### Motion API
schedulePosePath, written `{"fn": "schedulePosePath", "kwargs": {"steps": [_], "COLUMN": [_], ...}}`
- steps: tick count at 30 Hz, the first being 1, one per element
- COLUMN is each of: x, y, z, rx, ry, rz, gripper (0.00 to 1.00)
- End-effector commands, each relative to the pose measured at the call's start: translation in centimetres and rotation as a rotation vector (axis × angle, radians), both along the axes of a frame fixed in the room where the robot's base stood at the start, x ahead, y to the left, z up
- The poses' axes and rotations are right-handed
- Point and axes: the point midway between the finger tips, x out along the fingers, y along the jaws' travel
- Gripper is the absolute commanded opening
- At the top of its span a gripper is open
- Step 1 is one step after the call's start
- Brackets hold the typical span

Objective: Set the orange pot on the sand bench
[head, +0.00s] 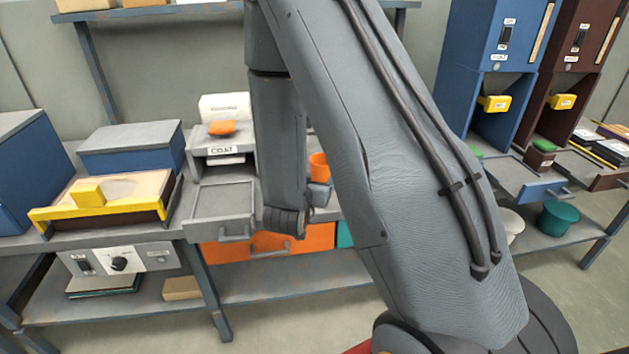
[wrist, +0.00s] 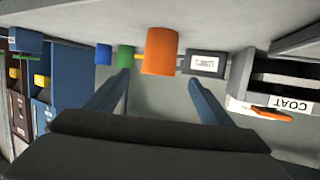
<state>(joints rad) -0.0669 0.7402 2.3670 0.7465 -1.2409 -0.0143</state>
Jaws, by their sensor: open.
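The orange pot (head: 319,166) stands on the middle bench in the head view, partly hidden by my arm. In the wrist view the orange pot (wrist: 160,50) shows large, beyond the fingertips and roughly midway between them. My gripper (wrist: 158,78) is open and empty, its two fingers spread wide. In the head view my gripper is mostly hidden behind my arm. What looks like the sand bench is at the left, a sandy bed with a yellow front rim (head: 97,213) above a dial panel. A yellow block (head: 88,192) sits on its left part.
Green (wrist: 125,57) and blue (wrist: 103,54) pots stand beside the orange pot. A small labelled block (wrist: 204,64) is on its other side. The COAT station (head: 221,151) holds an orange piece (head: 222,128). A grey tray (head: 222,203) lies before it.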

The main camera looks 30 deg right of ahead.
Motion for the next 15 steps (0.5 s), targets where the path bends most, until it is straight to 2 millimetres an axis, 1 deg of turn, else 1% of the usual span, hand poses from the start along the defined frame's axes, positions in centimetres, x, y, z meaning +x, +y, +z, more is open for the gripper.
{"fn": "schedulePosePath", "kwargs": {"steps": [2, 5, 8, 11, 12, 14, 15], "x": [0.0, 0.2, 0.0, -1.3, -2.1, -3.7, -4.9], "y": [0.5, 1.9, 4.3, 7.3, 8.4, 10.0, 10.9], "z": [0.1, -0.1, -0.3, -0.3, -0.3, -0.1, 0.1], "rx": [0.022, 0.091, 0.192, 0.286, 0.318, 0.358, 0.380], "ry": [0.014, 0.068, 0.166, 0.294, 0.350, 0.435, 0.493], "rz": [0.013, 0.061, 0.144, 0.244, 0.282, 0.340, 0.375], "gripper": [0.75, 0.75, 0.75, 0.75, 0.75, 0.75, 0.75]}}
